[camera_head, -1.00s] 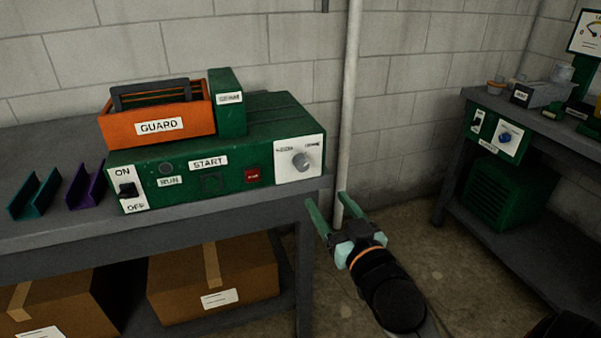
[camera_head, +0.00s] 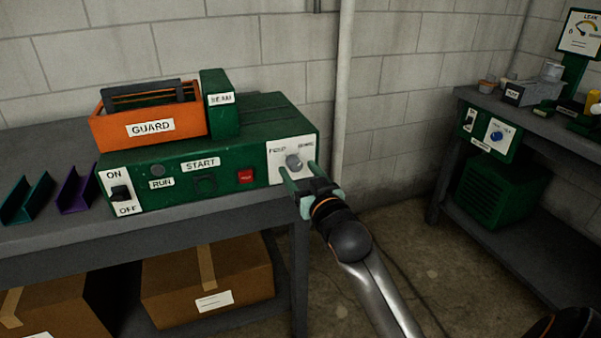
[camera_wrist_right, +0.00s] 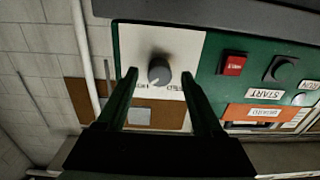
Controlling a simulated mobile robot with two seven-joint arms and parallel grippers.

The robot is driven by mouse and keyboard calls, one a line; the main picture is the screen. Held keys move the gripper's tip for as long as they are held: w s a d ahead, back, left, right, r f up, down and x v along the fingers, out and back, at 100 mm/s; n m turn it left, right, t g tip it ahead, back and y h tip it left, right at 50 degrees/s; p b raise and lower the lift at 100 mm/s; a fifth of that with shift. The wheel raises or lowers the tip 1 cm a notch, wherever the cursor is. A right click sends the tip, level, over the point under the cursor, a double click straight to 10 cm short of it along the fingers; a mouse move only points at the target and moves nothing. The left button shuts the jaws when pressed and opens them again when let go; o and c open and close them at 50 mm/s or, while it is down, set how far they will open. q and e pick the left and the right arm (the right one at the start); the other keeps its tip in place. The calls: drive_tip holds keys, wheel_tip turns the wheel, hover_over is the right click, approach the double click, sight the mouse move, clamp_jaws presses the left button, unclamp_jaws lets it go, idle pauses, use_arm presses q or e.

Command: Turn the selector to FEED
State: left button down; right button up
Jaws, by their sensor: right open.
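The selector (camera_head: 293,161) is a grey round knob on a white plate (camera_head: 277,177) at the right end of the green machine's front. Small labels stand above it on the left and right; they are too small to read surely. My right gripper (camera_head: 299,173) is open in front of the knob, its two green fingers pointing at the plate. In the right wrist view the knob (camera_wrist_right: 159,72) shows between and just beyond the fingertips (camera_wrist_right: 159,80), and I cannot tell whether they touch it. My left gripper is not in view.
The green machine (camera_head: 225,177) stands on a grey bench (camera_head: 224,214) with an orange GUARD (camera_head: 120,131) on top. A red button (camera_head: 246,176) is left of the plate. A pipe (camera_head: 342,100) rises behind. Another bench (camera_head: 535,124) stands right.

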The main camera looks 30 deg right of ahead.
drive_tip(key=shift+c, duration=0.3)
clamp_jaws()
idle(0.4)
